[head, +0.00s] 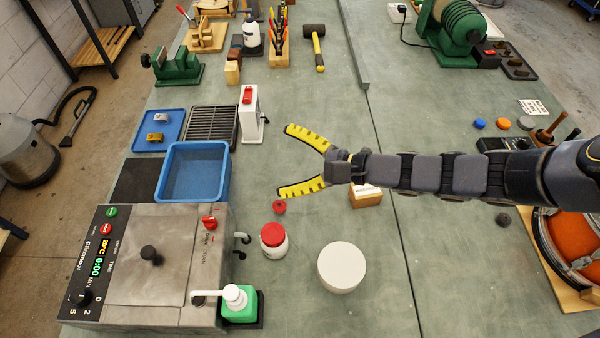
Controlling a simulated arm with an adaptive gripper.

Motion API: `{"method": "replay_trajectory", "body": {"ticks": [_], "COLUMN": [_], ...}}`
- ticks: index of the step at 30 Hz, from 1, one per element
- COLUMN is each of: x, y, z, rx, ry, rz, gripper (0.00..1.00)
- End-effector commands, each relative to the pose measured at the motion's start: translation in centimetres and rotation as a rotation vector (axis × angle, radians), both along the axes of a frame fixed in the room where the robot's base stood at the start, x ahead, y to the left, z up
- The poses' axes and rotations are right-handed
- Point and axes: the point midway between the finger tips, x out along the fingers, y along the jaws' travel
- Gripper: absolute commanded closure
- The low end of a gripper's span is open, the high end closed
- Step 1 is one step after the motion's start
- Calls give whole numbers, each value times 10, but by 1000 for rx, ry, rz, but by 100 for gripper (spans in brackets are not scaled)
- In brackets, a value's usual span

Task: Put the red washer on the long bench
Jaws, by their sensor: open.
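A small red ring, which looks like the red washer (279,207), lies on the green bench top just above the red-lidded white jar (273,240). The long bench (300,97) has a grey-green top. My gripper (286,161) has yellow fingers spread wide, with nothing between them. It points left over the middle of the bench. Its lower fingertip appears just above the red ring in the picture. I cannot tell the height between them.
A blue tub (224,178) and a white box with a red switch (250,115) stand left of the gripper. A white round lid or tub (342,267) and a green pump bottle (239,304) stand below. A wooden block (366,197) sits under my wrist.

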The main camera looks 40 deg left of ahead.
Motion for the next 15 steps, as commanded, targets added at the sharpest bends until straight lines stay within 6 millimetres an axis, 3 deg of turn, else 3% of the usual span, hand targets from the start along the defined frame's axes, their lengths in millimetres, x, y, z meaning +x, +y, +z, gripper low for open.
{"method": "replay_trajectory", "body": {"ticks": [1,4,9,12,15], "x": [6,22,34,37,38], "y": [15,34,44,41,38], "z": [-20,-63,-141,-172,-190], "rx": [-13,-69,-200,-261,-294], "ry": [95,251,452,515,548], "rz": [-58,-191,-382,-458,-499], "gripper": [29,29,29,29,29]}}
